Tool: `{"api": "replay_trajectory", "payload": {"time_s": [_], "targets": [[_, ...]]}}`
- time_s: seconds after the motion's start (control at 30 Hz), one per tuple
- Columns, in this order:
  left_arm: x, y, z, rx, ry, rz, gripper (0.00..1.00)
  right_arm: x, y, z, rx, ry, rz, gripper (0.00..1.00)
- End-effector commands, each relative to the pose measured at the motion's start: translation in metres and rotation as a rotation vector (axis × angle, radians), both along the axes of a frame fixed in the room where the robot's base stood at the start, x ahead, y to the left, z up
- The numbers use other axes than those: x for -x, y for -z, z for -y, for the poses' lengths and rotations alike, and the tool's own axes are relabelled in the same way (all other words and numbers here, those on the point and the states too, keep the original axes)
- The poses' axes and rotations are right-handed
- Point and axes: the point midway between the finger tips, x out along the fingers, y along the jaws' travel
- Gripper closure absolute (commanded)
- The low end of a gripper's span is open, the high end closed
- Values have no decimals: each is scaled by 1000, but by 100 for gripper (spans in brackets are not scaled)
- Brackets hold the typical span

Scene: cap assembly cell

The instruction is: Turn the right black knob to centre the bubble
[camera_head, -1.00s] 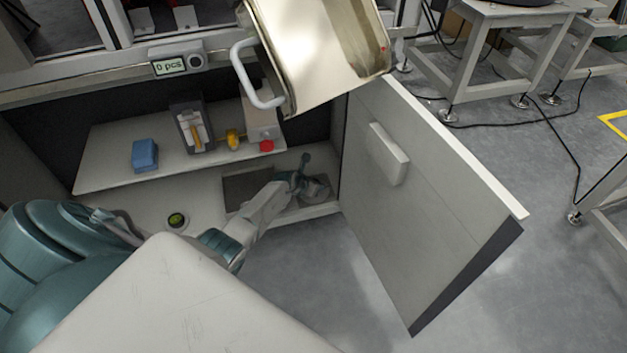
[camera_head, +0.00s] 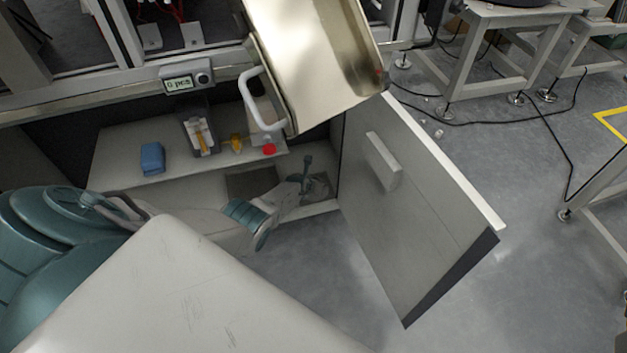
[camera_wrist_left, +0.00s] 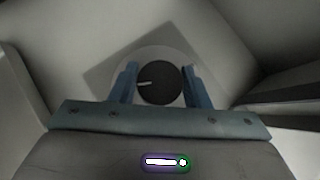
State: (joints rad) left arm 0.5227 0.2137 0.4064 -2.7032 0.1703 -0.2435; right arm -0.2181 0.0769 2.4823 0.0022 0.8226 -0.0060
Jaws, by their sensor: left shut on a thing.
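In the left wrist view a round black knob (camera_wrist_left: 158,90) with a white pointer line sits on a pale round base. The line points to the left. My left gripper (camera_wrist_left: 159,72) has one blue finger on each side of the knob and is shut on it. In the head view my left arm reaches into the open cabinet, and its gripper (camera_head: 312,186) is low at the cabinet's right side; the knob cannot be made out there. The bubble level is not visible now, with my arm over that part of the cabinet floor. My right gripper is not in view.
A shelf (camera_head: 120,172) above holds a blue block (camera_head: 152,158), a dark box (camera_head: 200,135), a yellow part (camera_head: 236,144) and a red knob (camera_head: 269,149). The open cabinet door (camera_head: 410,220) stands right of my arm. A metal bin (camera_head: 318,65) hangs above.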

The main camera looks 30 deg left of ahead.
Motion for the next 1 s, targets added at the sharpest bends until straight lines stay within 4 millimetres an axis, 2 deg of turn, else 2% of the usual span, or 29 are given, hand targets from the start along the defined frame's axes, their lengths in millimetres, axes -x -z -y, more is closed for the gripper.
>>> {"api": "replay_trajectory", "payload": {"time_s": [0.57, 0.6, 0.67, 1.0], "targets": [[2, 2, 1, 1, -11, -4, 80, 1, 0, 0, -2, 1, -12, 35], [2, 2, 1, 1, -11, -4, 49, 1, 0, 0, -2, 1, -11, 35], [2, 2, 0, 1, -11, -3, 38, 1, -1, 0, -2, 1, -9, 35], [1, -1, 0, 0, -11, -1, 35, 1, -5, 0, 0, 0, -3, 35]]}}
